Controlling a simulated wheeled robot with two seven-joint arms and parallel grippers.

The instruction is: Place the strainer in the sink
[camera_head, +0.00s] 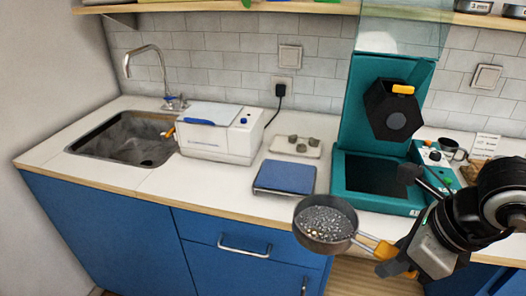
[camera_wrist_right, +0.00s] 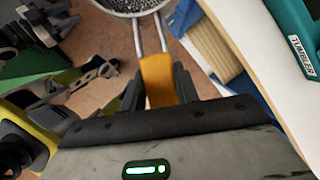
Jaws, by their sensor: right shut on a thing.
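The strainer (camera_head: 325,222) is a round metal mesh pan with a yellow-orange handle. My right gripper (camera_head: 388,258) is shut on that handle and holds the strainer in front of the counter's front edge, at the right. In the right wrist view the orange handle (camera_wrist_right: 157,80) lies between the fingers of the right gripper (camera_wrist_right: 160,90), and part of the strainer's bowl (camera_wrist_right: 132,4) shows at the top. The sink (camera_head: 128,138) is a dark basin set in the counter at the far left, with a metal faucet behind it. My left gripper is not in view.
A white box-shaped machine (camera_head: 218,132) stands right of the sink. A blue-topped scale (camera_head: 285,177) and a small tray (camera_head: 296,145) sit mid-counter. A tall teal machine (camera_head: 376,182) stands at the right. A shelf (camera_head: 300,6) runs above. The counter's front strip is clear.

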